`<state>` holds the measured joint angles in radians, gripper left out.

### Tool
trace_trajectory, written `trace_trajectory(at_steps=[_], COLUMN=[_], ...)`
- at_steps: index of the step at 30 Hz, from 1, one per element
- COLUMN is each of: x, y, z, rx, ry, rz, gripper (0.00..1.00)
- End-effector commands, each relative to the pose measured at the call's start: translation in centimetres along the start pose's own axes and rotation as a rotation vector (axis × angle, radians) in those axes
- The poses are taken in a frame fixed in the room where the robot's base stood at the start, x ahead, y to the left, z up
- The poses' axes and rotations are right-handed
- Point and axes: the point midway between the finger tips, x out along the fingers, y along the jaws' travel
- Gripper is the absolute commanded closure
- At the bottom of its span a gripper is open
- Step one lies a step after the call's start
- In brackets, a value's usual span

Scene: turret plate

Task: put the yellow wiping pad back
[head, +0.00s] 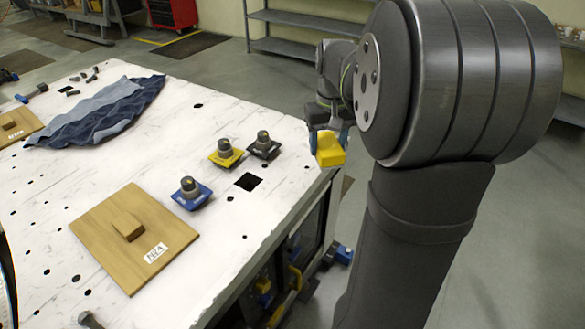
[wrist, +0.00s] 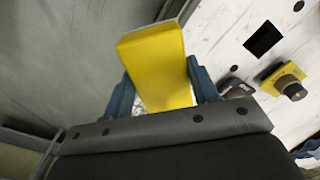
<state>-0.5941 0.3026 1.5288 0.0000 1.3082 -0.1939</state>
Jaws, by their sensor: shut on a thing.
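The yellow wiping pad (head: 330,152) is a plain yellow block held in my gripper (head: 328,139), beyond the table's right edge in the head view. In the wrist view the pad (wrist: 155,62) stands between the two blue fingers of my gripper (wrist: 162,88), which are shut on its sides. A thin pale layer shows along its far end. The pad is clear of the tabletop and touches nothing else that I can see. My arm covers part of the scene to the right of it.
The white table (head: 215,120) bears a blue (head: 191,193), a yellow (head: 226,153) and a black knobbed plate (head: 264,146), near a square black opening (head: 249,182). A wooden board with a block handle (head: 105,235) lies at front left. A blue cloth (head: 100,112) lies at the back.

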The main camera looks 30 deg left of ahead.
Motion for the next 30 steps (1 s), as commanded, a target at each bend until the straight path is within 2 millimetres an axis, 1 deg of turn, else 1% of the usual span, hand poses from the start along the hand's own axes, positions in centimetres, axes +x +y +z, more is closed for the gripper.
trace_trajectory(at_steps=[1,6,9,12,18,20,25,27,30], x=[0.9,3.2,4.4,5.1,6.0,6.8,9.2,9.6,9.6], y=[-1.1,-4.4,-5.9,-6.9,-7.5,-7.5,-7.5,-7.5,-7.4], z=[-0.7,-3.0,-4.0,-4.8,-5.2,-5.1,-5.1,-5.1,-5.1], rx=[-0.005,-0.004,-0.003,-0.001,0.003,0.003,0.003,0.003,0.003], ry=[-0.005,-0.003,-0.003,-0.001,-0.001,-0.002,-0.003,-0.001,0.000], rz=[-0.001,0.000,0.000,0.000,0.000,0.000,0.000,0.000,0.000], gripper=[0.82,0.82,0.82,0.82,0.82,0.82,0.82,0.82,0.82])
